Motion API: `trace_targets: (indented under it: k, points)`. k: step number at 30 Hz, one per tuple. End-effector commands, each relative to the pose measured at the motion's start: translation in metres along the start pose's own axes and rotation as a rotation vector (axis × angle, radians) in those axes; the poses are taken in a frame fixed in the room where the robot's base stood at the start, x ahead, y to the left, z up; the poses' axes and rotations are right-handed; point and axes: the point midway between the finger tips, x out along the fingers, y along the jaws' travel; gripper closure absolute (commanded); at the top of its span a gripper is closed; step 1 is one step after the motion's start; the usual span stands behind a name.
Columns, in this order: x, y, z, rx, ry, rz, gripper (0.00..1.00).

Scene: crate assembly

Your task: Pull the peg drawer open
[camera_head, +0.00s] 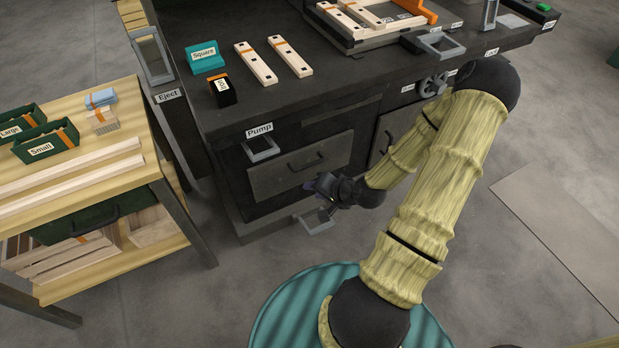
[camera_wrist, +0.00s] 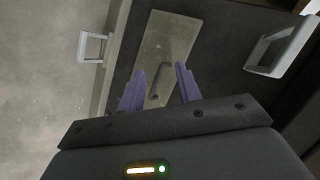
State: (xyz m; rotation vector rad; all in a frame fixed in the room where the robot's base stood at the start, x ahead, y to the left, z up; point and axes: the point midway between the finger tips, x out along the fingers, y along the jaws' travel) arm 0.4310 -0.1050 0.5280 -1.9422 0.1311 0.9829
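A flat grey drawer front (camera_head: 275,178) with a dark bar handle (camera_head: 306,162) is set in the dark workbench, below the Pump label. It looks shut. No peg label is readable on it. In the wrist view the drawer front (camera_wrist: 168,45) lies ahead, with its handle (camera_wrist: 157,82) seen in the gap between my fingers. My gripper (camera_head: 322,186) is just in front of the drawer's lower right part. Its two purple fingers (camera_wrist: 160,70) are apart and empty. The handle appears beyond the fingertips; I cannot tell the exact distance.
A grey pump handle (camera_head: 262,149) sticks out above the drawer and a grey pedal-like frame (camera_head: 316,222) juts out low. A wooden table (camera_head: 160,190) with a green drawer (camera_head: 75,218) stands at left. A cupboard front (camera_head: 395,135) is right. The floor between is clear.

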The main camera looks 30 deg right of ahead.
Motion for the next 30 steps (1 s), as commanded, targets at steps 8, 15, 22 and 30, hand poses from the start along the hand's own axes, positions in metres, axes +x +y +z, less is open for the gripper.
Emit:
trace_targets:
  k: [8,15,22,30]
  points:
    - [0.052,0.062,-0.012,0.274,0.198,-0.238,0.66]
    - [0.062,0.097,-0.036,0.468,0.378,-0.426,0.66]
    - [0.057,0.101,-0.045,0.512,0.427,-0.477,0.66]
    - [0.058,0.100,-0.045,0.510,0.423,-0.474,0.66]
